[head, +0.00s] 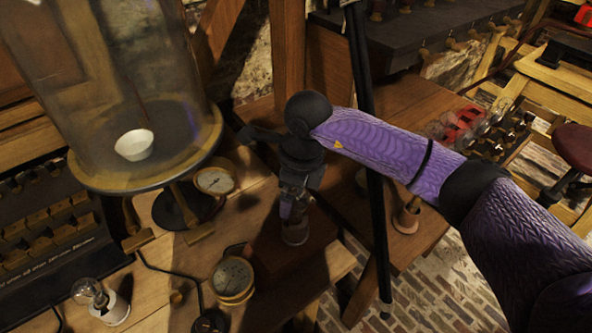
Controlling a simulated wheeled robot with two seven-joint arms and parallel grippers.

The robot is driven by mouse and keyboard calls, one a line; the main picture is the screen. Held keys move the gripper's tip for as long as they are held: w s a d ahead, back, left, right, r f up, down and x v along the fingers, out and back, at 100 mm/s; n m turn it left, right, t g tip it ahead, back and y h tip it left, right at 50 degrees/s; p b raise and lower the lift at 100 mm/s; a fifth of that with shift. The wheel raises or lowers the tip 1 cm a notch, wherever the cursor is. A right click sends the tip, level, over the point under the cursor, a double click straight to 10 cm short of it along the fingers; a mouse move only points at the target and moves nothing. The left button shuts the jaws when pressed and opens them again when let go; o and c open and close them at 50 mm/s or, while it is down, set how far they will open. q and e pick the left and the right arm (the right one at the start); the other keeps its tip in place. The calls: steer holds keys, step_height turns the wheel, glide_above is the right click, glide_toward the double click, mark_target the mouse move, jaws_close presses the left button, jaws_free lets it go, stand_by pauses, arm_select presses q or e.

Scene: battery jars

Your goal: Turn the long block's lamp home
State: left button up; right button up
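My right gripper (293,208) hangs pointing down at the middle of the head view, at the end of my purple-sleeved arm. Its fingertips are at the top of a small clear glass piece, which looks like the lamp (295,232). The lamp stands upright on a dark reddish-brown wooden block (265,258), which looks like the long block. The gripper hides the lamp's upper part, so I cannot tell whether the fingers are closed on it or only around it. The lamp's seating is too small to read. My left gripper is out of view.
A large glass bell jar (60,70) stands at upper left. Brass dials (234,278) and a bare bulb in a white socket (112,308) stand left of the block. A black pole (375,200) rises just right of the gripper. A wooden bench (440,115) lies beyond.

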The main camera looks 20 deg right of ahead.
steer(key=shift+f, duration=0.5)
steer(key=c, duration=1.3)
steer(key=shift+o, duration=0.2)
steer(key=m+p, duration=0.1)
steer(key=m, duration=0.2)
steer(key=shift+r+p, duration=0.2)
steer(key=shift+p, duration=0.2)
steer(key=m+p, duration=0.1)
steer(key=m, duration=0.1)
steer(key=shift+m+h, duration=0.3)
steer(key=shift+m, duration=0.1)
steer(key=shift+f+m, duration=0.2)
steer(key=shift+m, duration=0.1)
steer(key=shift+t, duration=0.3)
